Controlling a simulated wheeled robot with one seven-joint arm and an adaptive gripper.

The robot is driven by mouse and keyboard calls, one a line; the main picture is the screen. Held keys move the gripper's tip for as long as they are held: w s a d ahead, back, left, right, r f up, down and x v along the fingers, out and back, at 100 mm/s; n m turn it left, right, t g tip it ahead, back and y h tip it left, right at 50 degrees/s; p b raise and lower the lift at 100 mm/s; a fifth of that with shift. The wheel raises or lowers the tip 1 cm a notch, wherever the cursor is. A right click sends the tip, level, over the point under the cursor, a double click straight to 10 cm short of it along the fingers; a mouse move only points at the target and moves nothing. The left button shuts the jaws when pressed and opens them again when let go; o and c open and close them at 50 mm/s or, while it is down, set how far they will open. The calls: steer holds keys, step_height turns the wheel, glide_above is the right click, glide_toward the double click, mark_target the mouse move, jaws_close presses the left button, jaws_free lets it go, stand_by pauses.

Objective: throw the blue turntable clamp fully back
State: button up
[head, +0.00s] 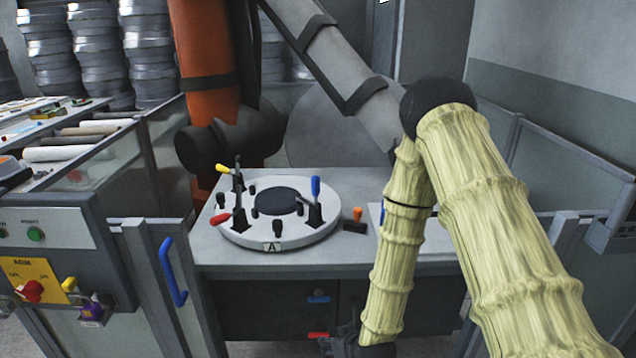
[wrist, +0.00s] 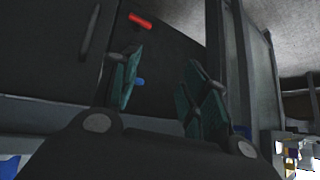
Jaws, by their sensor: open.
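The turntable (head: 238,233) is a pale round disc with a dark centre and a label "A", standing on the grey bench. The blue clamp (head: 315,187) is on its right side, with its blue-tipped lever standing about upright. A yellow-tipped clamp (head: 223,169) and a red-tipped clamp (head: 221,218) are on the left side. My gripper (wrist: 163,88) is open and empty in the wrist view, its two teal fingers apart before the dark cabinet front. In the head view my gripper (head: 338,346) hangs low in front of the bench, below the turntable, partly cut off.
The cabinet (head: 262,309) under the bench has a blue handle (head: 318,299) and a red handle (head: 318,335). An orange-tipped piece (head: 357,215) stands right of the turntable. A gate with a blue handle (head: 172,272) and a control panel (head: 45,228) are at left.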

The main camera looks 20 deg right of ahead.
steer(key=w+d+r+t, duration=0.2)
steer(key=w+r+t, duration=0.3)
steer(key=w+r, duration=1)
steer(key=t, duration=0.4)
glide_toward(317, 181)
steer(key=shift+n, duration=0.4)
steer(key=w, duration=0.7)
steer(key=w+a+p, duration=0.1)
steer(key=w, duration=0.3)
steer(key=shift+w+f, duration=0.15)
steer(key=shift+f, duration=0.2)
jaws_close()
